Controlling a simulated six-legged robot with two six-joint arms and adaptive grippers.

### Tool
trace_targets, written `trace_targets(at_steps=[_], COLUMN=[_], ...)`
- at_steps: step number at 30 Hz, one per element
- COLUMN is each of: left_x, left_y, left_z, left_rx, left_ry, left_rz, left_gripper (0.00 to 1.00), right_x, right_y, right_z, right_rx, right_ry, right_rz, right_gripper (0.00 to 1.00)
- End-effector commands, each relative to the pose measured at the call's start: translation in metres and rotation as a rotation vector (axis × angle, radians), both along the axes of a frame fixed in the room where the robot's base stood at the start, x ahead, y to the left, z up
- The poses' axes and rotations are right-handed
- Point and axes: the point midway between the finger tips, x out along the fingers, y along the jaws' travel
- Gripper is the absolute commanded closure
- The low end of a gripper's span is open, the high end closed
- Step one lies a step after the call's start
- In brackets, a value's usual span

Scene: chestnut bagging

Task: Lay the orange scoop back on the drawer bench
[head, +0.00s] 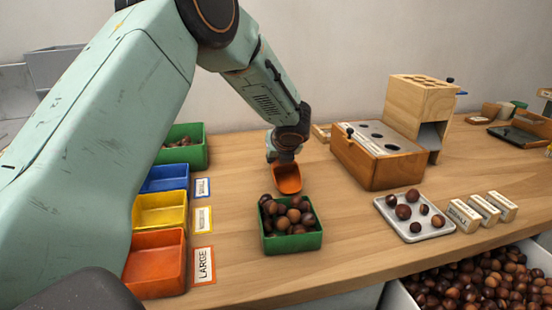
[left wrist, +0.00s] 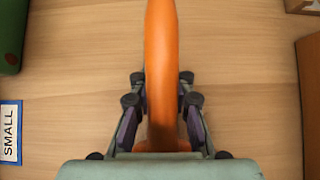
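The orange scoop (head: 287,179) is at my left gripper (head: 284,155), just behind the green tray of chestnuts in the head view. Its bowl hangs below the fingers and faces the camera, tilted. In the left wrist view the scoop (left wrist: 162,60) runs up the middle as an orange band, with the fingers of my left gripper (left wrist: 161,105) close on both sides of it. The gripper looks shut on it. Whether the bowl touches the wooden bench (head: 345,228) is hard to tell. My right gripper is not in view.
A green tray of chestnuts (head: 293,243) stands in front of the scoop. Red (head: 154,268), yellow (head: 160,212) and blue (head: 164,179) bins stand left. A wooden box with holes (head: 375,160) and a white tray (head: 421,232) stand right. Bare bench lies between.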

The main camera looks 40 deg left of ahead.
Motion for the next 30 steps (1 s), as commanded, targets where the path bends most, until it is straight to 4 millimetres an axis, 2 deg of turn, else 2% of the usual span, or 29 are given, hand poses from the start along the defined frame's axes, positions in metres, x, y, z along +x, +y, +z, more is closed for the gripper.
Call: trace_targets(at_steps=[1, 8, 19, 23, 30], left_x=[-0.005, -0.006, -0.006, -0.006, -0.026], left_y=[-0.001, -0.002, -0.002, -0.002, -0.027], left_z=[-0.01, -0.012, -0.009, 0.005, 0.046], left_rx=[-0.009, -0.012, -0.011, -0.01, -0.005], left_ry=[0.017, 0.02, 0.02, 0.017, 0.012], left_rz=[0.002, 0.004, 0.003, 0.005, 0.0], left_gripper=[0.78, 0.6, 0.6, 0.6, 0.6], right_x=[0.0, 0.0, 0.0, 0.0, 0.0], right_y=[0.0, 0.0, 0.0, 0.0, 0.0], right_z=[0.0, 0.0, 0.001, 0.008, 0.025], right_rx=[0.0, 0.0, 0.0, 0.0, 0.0], right_ry=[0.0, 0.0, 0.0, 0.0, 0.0], right_rz=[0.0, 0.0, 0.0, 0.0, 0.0], right_gripper=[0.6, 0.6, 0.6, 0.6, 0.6])
